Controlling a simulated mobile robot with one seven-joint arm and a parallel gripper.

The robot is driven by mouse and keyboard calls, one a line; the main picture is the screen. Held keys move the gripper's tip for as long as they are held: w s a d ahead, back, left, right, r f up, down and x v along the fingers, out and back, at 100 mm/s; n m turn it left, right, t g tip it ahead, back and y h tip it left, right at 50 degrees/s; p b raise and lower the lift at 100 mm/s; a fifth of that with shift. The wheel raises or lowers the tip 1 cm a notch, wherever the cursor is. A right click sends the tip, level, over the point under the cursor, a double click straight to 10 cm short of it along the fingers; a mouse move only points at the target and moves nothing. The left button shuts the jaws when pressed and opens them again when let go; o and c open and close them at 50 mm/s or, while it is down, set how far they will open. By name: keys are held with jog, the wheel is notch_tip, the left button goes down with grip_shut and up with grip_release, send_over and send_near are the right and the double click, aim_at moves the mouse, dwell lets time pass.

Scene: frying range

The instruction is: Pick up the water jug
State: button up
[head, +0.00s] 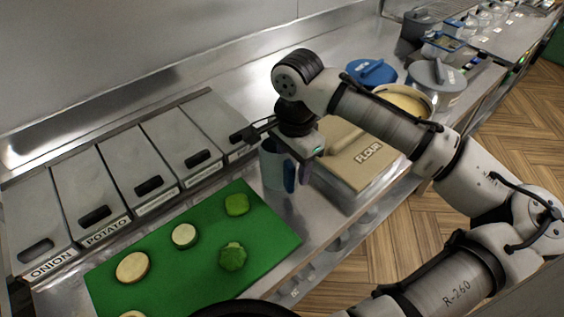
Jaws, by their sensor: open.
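The water jug (271,168) is a pale grey-blue upright vessel standing on the steel counter, just behind the right end of the green cutting board. A blue part (289,177) at its right side looks like its handle. My gripper (297,172) is open and points down at the jug's right side, beside that blue part. The gripper body covers the upper right of the jug. I cannot tell whether the fingers touch the jug or straddle the handle.
The green board (274,232) holds several cut vegetables. Lidded bins (128,158) line the wall to the left. A flour box (352,168) stands close on the right, under my arm. Pots (437,79) stand farther back right.

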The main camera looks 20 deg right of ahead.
jog(key=shift+f, duration=0.6)
grip_shut()
dwell(1.0)
